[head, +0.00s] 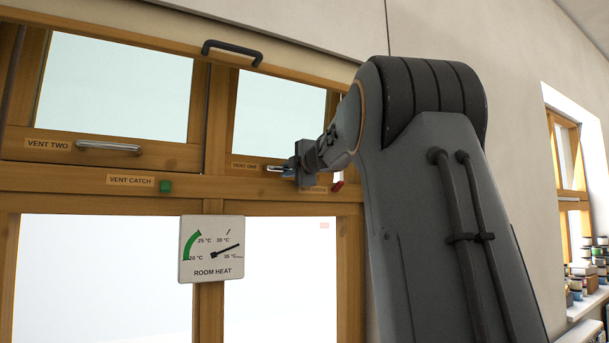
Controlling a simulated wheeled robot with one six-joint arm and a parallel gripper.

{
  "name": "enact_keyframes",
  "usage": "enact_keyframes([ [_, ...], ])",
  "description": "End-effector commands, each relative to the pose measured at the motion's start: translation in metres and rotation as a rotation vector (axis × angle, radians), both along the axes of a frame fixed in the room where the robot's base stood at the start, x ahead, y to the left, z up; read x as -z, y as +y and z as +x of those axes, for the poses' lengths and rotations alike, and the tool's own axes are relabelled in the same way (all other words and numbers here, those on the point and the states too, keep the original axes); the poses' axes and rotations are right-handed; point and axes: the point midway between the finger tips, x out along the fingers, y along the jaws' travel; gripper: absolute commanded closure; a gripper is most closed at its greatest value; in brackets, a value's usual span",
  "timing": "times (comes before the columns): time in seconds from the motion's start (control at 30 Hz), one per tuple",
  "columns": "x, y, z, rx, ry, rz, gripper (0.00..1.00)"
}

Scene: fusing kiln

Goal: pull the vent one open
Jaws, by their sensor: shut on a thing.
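Vent one is the upper right window pane (278,118) in a wooden frame, with a label reading VENT ONE (245,166) on its lower rail. A short metal handle (272,168) sits just right of that label. My gripper (287,171) is at this handle and shut on it; the arm hides the right part of the handle and of the vent. The vent looks flush or nearly flush with its frame, but I cannot tell exactly.
Vent two (117,85) with its metal handle (108,146) is on the left. A green vent catch button (165,186) and a red piece (338,187) sit on the rail below. A room heat gauge (211,249) hangs lower. A dark bar handle (232,52) is above vent one.

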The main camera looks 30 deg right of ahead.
Motion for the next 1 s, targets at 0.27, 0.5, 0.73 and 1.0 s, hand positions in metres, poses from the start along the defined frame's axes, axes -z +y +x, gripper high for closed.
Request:
enact_keyframes([
  [0.27, -0.001, -0.001, -0.001, 0.001, 0.000, 0.000, 0.81],
  [0.5, 0.000, -0.002, -0.001, 0.002, 0.001, 0.000, 0.69],
  [0.73, 0.000, -0.001, -0.007, 0.002, 0.000, 0.000, 0.69],
  [1.0, -0.001, 0.001, -0.047, 0.004, -0.001, 0.000, 0.69],
])
